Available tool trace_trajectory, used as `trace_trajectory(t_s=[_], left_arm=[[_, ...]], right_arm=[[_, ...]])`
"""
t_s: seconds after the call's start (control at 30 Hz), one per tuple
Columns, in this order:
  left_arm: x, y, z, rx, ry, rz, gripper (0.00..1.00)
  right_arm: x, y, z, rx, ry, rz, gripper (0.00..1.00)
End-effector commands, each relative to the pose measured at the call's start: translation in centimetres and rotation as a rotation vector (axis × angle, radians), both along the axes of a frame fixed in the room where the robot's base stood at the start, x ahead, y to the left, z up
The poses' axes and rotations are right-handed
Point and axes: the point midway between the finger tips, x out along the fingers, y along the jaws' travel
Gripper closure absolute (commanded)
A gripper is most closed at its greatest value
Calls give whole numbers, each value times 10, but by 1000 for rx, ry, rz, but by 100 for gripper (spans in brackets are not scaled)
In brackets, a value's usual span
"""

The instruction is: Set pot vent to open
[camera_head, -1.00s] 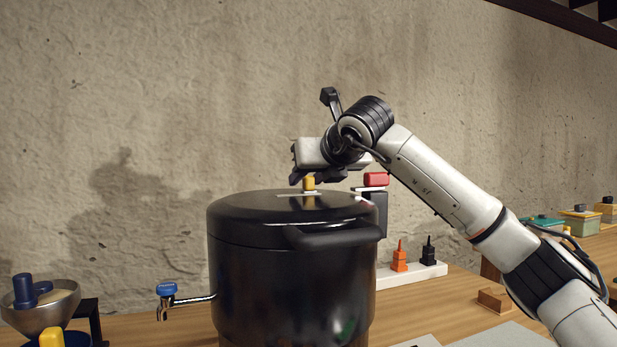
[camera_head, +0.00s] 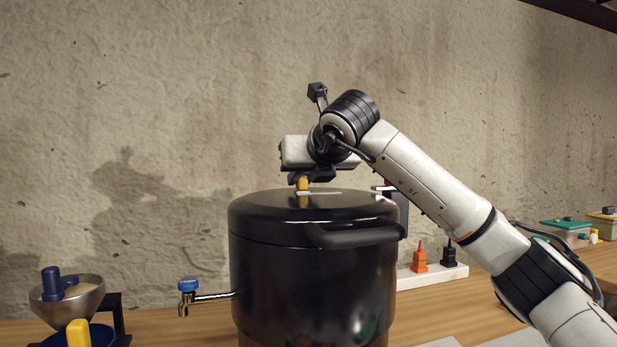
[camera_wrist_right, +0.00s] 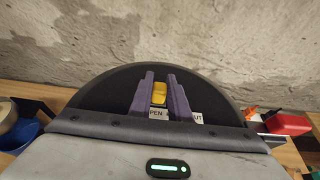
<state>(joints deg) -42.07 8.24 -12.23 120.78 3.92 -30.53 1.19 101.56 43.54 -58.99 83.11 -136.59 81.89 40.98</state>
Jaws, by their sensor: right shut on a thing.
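The black pot (camera_head: 310,270) stands on the wooden counter with its lid on. The yellow vent knob (camera_head: 302,184) stands up from a pale label plate (camera_head: 325,193) on top of the lid. My right gripper (camera_head: 303,178) is over the lid, shut on the knob. In the right wrist view the knob (camera_wrist_right: 159,93) sits between my two purple-grey fingers (camera_wrist_right: 160,98). Label letters "PEN" and "UT" show beside the fingers; the rest is hidden. I cannot tell exactly which label the knob points to. My left gripper is not in view.
A blue-handled tap (camera_head: 188,286) sticks out left of the pot. A metal funnel (camera_head: 68,296) stands at the lower left. A white strip with an orange plug (camera_head: 420,258) and a black plug lies behind right. A rough wall stands behind.

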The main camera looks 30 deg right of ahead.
Motion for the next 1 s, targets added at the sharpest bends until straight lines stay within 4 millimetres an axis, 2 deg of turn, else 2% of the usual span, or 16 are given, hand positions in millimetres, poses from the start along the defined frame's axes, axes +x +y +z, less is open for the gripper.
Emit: trace_trajectory(t_s=[0.07,0.1,0.2,0.57,1.0], left_arm=[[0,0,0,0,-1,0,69],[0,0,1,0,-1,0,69],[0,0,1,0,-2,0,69],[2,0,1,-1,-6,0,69],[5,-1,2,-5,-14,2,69]], right_arm=[[0,0,0,0,0,0,100],[0,0,0,0,0,0,77],[0,0,0,0,0,0,64],[-6,1,3,0,-3,2,64],[-76,18,33,0,-4,2,64]])
